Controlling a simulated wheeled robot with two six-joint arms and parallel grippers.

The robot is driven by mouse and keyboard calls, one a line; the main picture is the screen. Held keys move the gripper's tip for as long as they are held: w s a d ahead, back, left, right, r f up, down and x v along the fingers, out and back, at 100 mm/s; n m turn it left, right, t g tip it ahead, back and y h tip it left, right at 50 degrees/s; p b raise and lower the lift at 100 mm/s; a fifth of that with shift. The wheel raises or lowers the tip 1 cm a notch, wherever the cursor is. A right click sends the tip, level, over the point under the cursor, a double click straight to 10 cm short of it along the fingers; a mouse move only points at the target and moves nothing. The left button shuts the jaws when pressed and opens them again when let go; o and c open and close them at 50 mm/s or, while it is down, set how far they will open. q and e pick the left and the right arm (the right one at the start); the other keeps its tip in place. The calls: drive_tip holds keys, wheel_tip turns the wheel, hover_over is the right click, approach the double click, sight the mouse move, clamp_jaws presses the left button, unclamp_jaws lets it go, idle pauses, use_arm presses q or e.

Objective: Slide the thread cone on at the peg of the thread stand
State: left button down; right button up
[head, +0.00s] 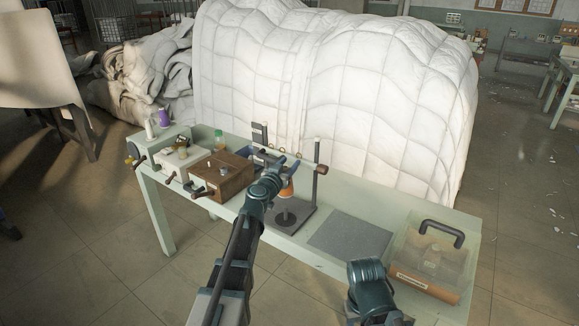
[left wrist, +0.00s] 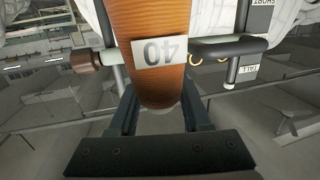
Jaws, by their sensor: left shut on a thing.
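My left gripper (head: 287,178) is shut on an orange thread cone (head: 287,190) and holds it above the thread stand's dark base (head: 304,215). In the left wrist view the cone (left wrist: 155,82) fills the middle between the two fingers (left wrist: 160,112); its label, reading 40, shows upside down. A round dark disc (head: 285,218) lies on the base below the cone. I cannot make out the peg under the cone. The stand's upright post (head: 317,152) carries a crossbar with a brown knob.
The stand is on a narrow pale green table (head: 385,205). A wooden box (head: 220,170) with cranks is left of it, with a purple cone (head: 164,118) farther left. A grey mat (head: 350,236) and a handled, clear-topped case (head: 430,265) are right. A large white duvet heap (head: 390,90) stands behind.

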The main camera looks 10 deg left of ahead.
use_arm(q)
wheel_tip(320, 180, down, 6)
drive_tip(key=b, duration=0.5)
drive_tip(key=shift+b, duration=0.4)
drive_tip(key=shift+f+b, duration=2.95)
drive_tip(key=shift+b, duration=0.1)
idle(1.0)
drive_tip(key=shift+c, duration=1.4)
unclamp_jaws()
drive_tip(key=shift+s, duration=0.1)
drive_tip(key=s+a, duration=0.2)
drive_tip(key=s, duration=1.1)
drive_tip(key=shift+s+r+p, duration=0.3)
drive_tip(key=shift+r+p, duration=0.05)
drive_tip(key=shift+p, duration=0.05)
drive_tip(key=shift+d, duration=0.1)
